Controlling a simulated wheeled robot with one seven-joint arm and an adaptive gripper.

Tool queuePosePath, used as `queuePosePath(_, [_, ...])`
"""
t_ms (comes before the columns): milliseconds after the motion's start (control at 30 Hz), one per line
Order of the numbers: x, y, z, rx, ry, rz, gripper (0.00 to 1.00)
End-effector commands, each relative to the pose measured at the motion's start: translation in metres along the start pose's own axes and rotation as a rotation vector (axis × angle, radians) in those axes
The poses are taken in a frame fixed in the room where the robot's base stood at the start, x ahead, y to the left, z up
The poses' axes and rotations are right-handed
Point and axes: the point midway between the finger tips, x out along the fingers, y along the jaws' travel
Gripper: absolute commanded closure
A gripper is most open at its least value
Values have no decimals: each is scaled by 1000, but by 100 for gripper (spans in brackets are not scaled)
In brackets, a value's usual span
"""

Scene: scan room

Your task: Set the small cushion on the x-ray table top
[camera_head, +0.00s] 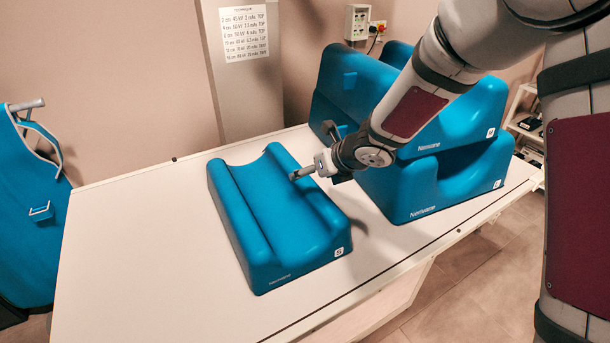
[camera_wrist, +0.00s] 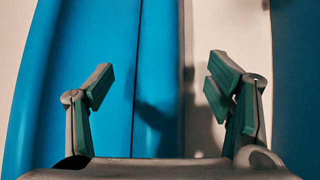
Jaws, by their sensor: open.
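A small blue cushion (camera_head: 240,222) with a grooved middle and raised sides lies on the white x-ray table top (camera_head: 130,260), left of the larger cushions. My gripper (camera_head: 305,172) is open and empty, over the right side of this cushion. In the wrist view the two green-padded fingers of my gripper (camera_wrist: 163,82) are spread apart, with the blue cushion (camera_wrist: 110,35) below and to the left. White table shows between the fingers on the right. I cannot tell whether a finger touches the cushion.
Larger blue cushions (camera_head: 425,195) are stacked at the table's right end, close behind my arm. A blue apron (camera_head: 25,220) hangs at the left. A grey column (camera_head: 240,90) with a chart stands behind. The table's left part is clear.

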Motion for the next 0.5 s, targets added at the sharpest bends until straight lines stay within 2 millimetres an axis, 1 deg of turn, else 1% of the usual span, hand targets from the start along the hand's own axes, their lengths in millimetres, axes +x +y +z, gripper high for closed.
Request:
queuePosePath(33, [-13,0,1,-1,-2,-1,27])
queuePosePath(200, [-43,0,1,0,-1,-1,27])
queuePosePath(300, [-54,0,1,0,-1,-1,27])
queuePosePath(500, [-62,1,0,0,1,1,27])
